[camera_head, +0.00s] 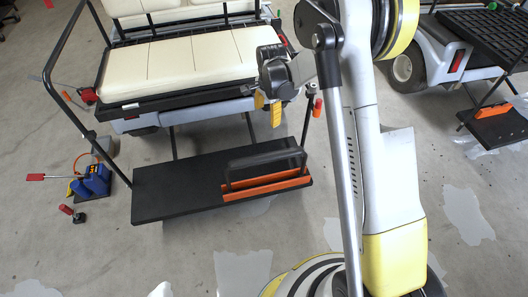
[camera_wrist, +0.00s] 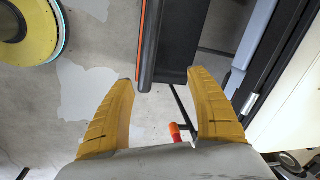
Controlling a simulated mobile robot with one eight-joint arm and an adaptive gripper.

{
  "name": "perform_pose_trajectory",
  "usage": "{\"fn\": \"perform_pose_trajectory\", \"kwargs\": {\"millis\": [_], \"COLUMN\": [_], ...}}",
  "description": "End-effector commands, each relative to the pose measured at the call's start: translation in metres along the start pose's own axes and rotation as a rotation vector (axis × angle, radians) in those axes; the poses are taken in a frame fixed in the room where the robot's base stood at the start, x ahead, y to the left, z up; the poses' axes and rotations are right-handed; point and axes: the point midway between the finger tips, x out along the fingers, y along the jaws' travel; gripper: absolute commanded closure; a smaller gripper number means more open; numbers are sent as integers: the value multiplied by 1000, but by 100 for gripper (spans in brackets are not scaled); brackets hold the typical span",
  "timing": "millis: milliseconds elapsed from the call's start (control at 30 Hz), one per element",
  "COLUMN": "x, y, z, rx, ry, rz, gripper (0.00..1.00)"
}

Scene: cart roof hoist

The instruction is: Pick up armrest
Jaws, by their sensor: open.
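A long black padded bar (camera_head: 266,160), which looks like the armrest, lies over the right part of the cart's black rear footplate (camera_head: 175,185), beside an orange strip (camera_head: 268,187). In the wrist view the bar's rounded end (camera_wrist: 148,55) is at top centre, with the footplate (camera_wrist: 185,40) to its right. My gripper (camera_head: 268,108) is open, with its yellow fingers pointing down above the gap between seat and footplate. In the wrist view my gripper (camera_wrist: 160,88) has nothing between its fingers; the bar's end lies just beyond the tips. How the bar is supported is unclear.
The cream seat (camera_head: 185,60) stands behind the footplate. A red-ended post (camera_head: 317,105) is close to my gripper and shows between the fingers (camera_wrist: 176,132). A blue tool (camera_head: 92,180) stands on the floor at left. A second cart (camera_head: 450,60) is at right.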

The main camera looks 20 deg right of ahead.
Motion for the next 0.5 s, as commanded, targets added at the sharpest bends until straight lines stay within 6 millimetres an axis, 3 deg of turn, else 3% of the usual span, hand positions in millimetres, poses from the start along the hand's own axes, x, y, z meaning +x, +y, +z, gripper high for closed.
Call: {"fn": "perform_pose_trajectory", "kwargs": {"millis": [33,100,200,333,500], "x": [28,64,109,148,170], "y": [-4,-3,2,11,16], "z": [-1,-1,2,5,7], "rx": [53,134,232,318,360], "ry": [-7,-15,-22,-25,-25], "rz": [20,51,90,124,140], "gripper": [33,33,33,33,33]}}
